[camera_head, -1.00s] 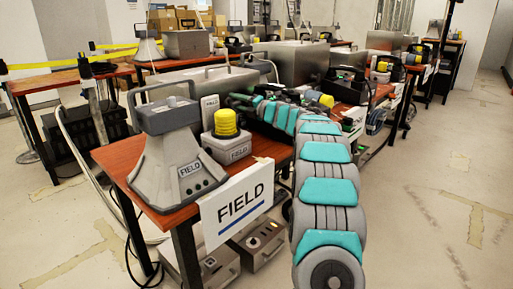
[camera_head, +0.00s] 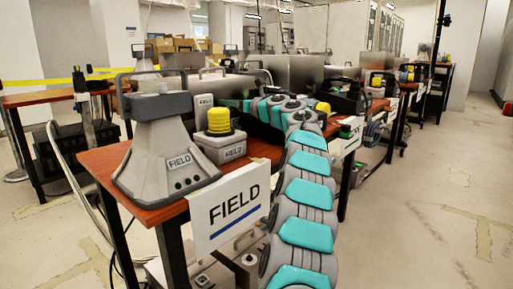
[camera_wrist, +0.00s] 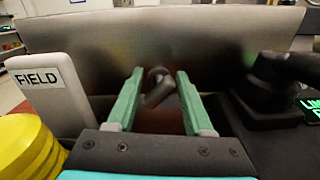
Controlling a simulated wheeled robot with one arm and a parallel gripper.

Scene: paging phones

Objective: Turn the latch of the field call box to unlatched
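In the wrist view, a brushed metal box face (camera_wrist: 90,62) fills the middle, and I take it for the field call box. A small dark latch (camera_wrist: 158,88) sticks out from it and looks tilted. My gripper (camera_wrist: 160,73) is open, with one green finger on each side of the latch. Gaps show between the latch and both fingers, so it is not clamped. The metal box also shows in the head view (camera_head: 222,88), behind the FIELD items. There, my teal and grey arm reaches towards it, and the gripper and latch are hard to make out.
A white FIELD-labelled unit (camera_wrist: 60,95) and a yellow dome (camera_wrist: 25,148) stand left of my gripper. A black device (camera_wrist: 275,85) with a green-lit label is on the right. A grey FIELD speaker (camera_head: 160,145) and a FIELD sign (camera_head: 232,208) are at the table's near end.

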